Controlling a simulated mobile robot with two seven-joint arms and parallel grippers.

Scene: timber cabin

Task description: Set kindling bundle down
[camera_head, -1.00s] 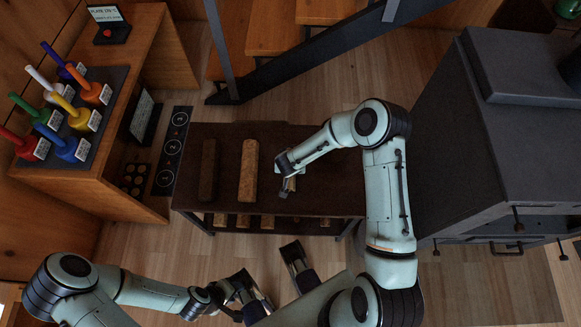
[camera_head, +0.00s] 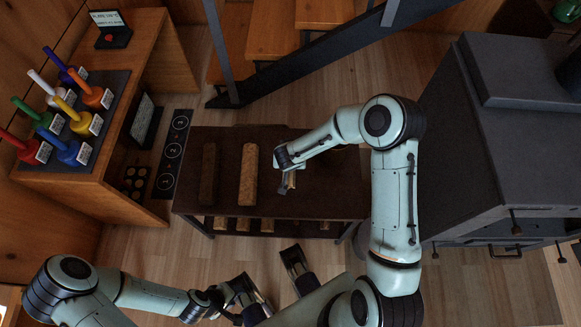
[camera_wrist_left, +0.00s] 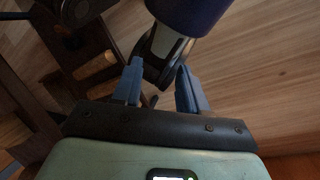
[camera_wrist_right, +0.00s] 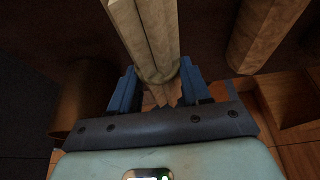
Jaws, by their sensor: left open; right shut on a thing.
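My right gripper (camera_head: 286,179) is over the right part of a dark low bench (camera_head: 335,190). In the right wrist view its blue fingers (camera_wrist_right: 157,92) are on either side of a pale kindling bundle (camera_wrist_right: 145,35) of long sticks, gripped near one end. In the head view my arm hides most of the bundle (camera_head: 292,180); I cannot tell whether it touches the bench. My left gripper (camera_head: 257,298) is low in front of the bench, open, with its fingers (camera_wrist_left: 160,88) apart in the left wrist view.
A light log-like piece (camera_head: 248,174) and a darker one (camera_head: 209,174) lie on the bench, left of my right gripper. Several more pieces are on its lower shelf. A dark stove (camera_head: 490,130) stands right; a wooden counter (camera_head: 150,190) with coloured-handled tools stands left.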

